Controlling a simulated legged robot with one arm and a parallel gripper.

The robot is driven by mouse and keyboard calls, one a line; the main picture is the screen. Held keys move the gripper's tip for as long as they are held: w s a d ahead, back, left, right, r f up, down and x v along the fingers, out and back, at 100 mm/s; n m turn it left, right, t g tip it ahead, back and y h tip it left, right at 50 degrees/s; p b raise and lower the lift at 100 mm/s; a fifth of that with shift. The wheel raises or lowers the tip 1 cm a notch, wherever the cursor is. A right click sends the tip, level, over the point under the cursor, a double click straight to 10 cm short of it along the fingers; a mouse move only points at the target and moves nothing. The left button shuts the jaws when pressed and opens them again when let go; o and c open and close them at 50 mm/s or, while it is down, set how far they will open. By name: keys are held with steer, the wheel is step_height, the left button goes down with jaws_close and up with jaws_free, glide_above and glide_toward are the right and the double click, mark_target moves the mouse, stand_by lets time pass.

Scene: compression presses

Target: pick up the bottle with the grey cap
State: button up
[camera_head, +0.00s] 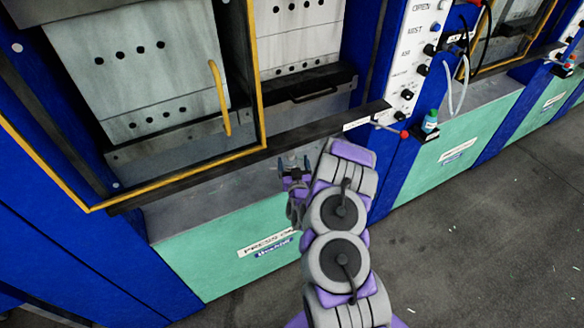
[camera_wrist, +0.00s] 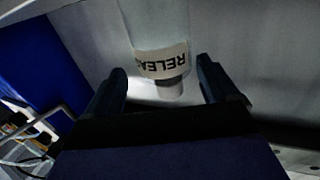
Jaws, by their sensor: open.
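In the wrist view, a pale bottle (camera_wrist: 152,30) with a cream label reading "RELEA" shows upside down at the top centre. Its grey cap (camera_wrist: 172,88) points down toward my gripper. My gripper (camera_wrist: 160,72) is open, with one dark finger on each side of the bottle's cap end. Gaps show between the fingers and the bottle. In the head view, my gripper (camera_head: 294,162) is over the grey ledge in front of the press. The bottle cannot be made out clearly there.
The press (camera_head: 140,60) has a yellow-edged opening behind the ledge (camera_head: 190,212). A green bottle with a blue cap (camera_head: 430,121) stands on a small dark shelf at right, below the control panel (camera_head: 410,60). A red-knobbed lever (camera_head: 404,134) juts out near my arm.

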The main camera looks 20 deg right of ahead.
steer(key=w+b, duration=0.1)
steer(key=w, duration=0.2)
steer(key=shift+w+f, duration=0.15)
steer(key=shift+w, duration=0.35)
steer(key=shift+d, duration=0.2)
steer(key=shift+d, duration=0.1)
steer(key=shift+c, duration=0.4)
steer(key=shift+d, duration=0.15)
steer(key=c, duration=0.3)
steer(key=shift+a, duration=0.3)
steer(key=c, duration=0.7)
steer(key=shift+o, duration=0.2)
steer(key=shift+d+r, duration=0.15)
steer(key=shift+r, duration=0.05)
